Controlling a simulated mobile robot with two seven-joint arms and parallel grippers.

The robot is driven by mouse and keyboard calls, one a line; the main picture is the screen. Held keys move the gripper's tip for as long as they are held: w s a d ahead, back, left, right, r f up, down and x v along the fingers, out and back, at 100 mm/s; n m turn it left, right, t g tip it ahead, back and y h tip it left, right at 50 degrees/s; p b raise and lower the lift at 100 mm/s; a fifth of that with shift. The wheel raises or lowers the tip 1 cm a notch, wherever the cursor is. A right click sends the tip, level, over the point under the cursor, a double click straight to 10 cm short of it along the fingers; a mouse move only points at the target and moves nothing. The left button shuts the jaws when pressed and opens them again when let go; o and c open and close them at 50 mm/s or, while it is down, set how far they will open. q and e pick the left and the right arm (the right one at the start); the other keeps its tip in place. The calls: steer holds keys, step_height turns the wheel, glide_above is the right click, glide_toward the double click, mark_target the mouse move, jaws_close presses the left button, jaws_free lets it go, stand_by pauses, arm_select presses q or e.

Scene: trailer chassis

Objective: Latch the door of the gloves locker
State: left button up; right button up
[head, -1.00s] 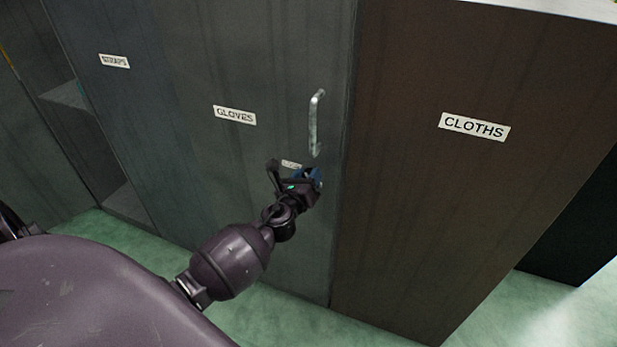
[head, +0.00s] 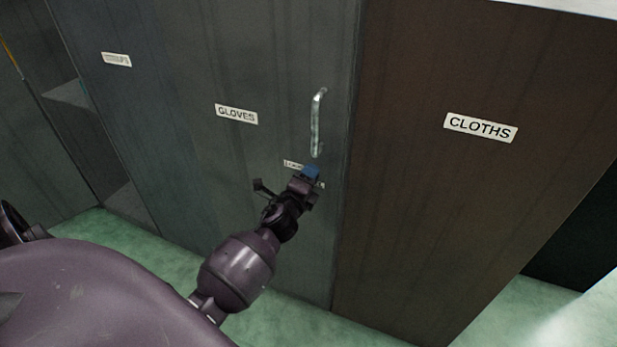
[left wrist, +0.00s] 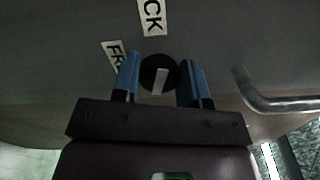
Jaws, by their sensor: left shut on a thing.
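The gloves locker door (head: 230,170) is a dark grey panel with a GLOVES label (head: 236,114). It looks flush with its neighbours. Its upright metal handle (head: 317,125) is near the right edge. My left gripper (head: 311,173) is just below the handle, and its blue fingers are shut on a round dark latch knob (left wrist: 153,72). The knob has a white bar, nearly upright in the left wrist view. A label ending in CK (left wrist: 152,16) is directly above the knob there, and one starting FR (left wrist: 114,57) is at upper left. The head view hides the knob. My right gripper is not in view.
The brown CLOTHS locker side (head: 440,190) stands right of the door. Another labelled door (head: 110,90) and an open shelf compartment (head: 75,95) are at left. Green floor (head: 165,255) shows below. The handle (left wrist: 275,103) is close beside the gripper in the left wrist view.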

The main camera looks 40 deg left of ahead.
arm_select(q)
steer(key=shift+n, duration=1.6)
steer(key=o, duration=0.9)
steer(key=shift+s, duration=0.1)
steer(key=p+v, duration=0.1)
steer(key=v, duration=0.9)
steer(key=shift+s, duration=0.3)
